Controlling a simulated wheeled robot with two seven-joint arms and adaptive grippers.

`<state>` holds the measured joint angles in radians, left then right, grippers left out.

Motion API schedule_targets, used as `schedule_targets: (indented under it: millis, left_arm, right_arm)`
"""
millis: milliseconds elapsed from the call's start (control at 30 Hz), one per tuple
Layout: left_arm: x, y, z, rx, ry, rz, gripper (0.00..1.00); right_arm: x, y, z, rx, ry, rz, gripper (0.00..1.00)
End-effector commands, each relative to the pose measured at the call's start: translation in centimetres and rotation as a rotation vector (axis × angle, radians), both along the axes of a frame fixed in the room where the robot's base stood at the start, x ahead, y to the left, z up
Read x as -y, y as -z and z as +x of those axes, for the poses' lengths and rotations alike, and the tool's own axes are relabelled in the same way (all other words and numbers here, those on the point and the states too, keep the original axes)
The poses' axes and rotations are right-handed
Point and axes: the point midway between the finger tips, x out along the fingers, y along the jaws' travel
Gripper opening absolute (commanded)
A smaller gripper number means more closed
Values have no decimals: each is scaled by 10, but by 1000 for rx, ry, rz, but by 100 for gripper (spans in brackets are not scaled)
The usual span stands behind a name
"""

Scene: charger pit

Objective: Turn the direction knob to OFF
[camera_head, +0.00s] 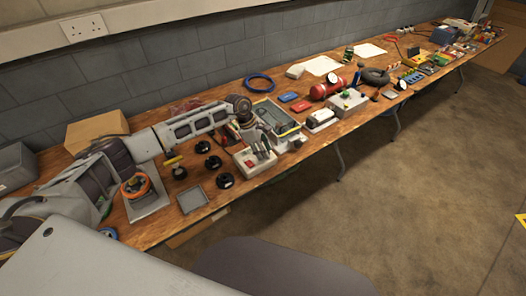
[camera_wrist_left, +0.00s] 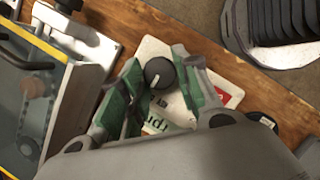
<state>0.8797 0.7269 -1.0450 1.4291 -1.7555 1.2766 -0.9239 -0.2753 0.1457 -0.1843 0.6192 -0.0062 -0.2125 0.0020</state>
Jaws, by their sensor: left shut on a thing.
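The direction knob (camera_wrist_left: 158,72) is a round black knob with a white pointer line, on a white control box (camera_wrist_left: 148,47) in the left wrist view. The pointer line aims to the lower left of that picture. My left gripper (camera_wrist_left: 158,68) has its green-padded fingers on both sides of the knob and is shut on it. In the head view the same box (camera_head: 240,157) lies near the front edge of the bench, under my left gripper (camera_head: 264,155), and the knob is hidden there. The position labels are too small to read. My right gripper is not in view.
A grey case with a yellow edge (camera_head: 291,130) stands close to the box. Several black round parts (camera_head: 203,147) and a grey tray (camera_head: 193,200) lie to the left on the wooden bench. A white device (camera_head: 321,118) and a red cylinder (camera_head: 322,90) are farther right.

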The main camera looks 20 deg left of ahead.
Motion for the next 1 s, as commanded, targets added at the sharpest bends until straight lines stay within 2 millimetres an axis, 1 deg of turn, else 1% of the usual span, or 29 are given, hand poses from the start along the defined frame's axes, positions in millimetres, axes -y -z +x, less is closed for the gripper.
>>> schedule_targets:
  millis: [233, 267, 400, 433, 633, 733, 867, 1000]
  left_arm:
    - [0, 0, 0, 1, -1, -1, 8]
    - [0, 0, 0, 1, -1, -1, 34]
    - [0, 0, 0, 1, -1, -1, 52]
    - [0, 0, 0, 1, -1, 0, 54]
    - [0, 0, 0, 0, -1, 0, 54]
    - [0, 0, 0, 0, -1, 0, 54]
    - [-1, -3, 0, 1, 0, -1, 54]
    - [-4, -11, 0, 2, -1, -2, 54]
  right_arm:
    - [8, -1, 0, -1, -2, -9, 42]
    - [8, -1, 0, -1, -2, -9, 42]
    - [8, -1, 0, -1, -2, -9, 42]
    - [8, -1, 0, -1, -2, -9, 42]
    - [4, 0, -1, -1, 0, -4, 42]
    - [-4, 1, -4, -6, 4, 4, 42]
    - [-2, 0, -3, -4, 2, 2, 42]
    - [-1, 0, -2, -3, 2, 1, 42]
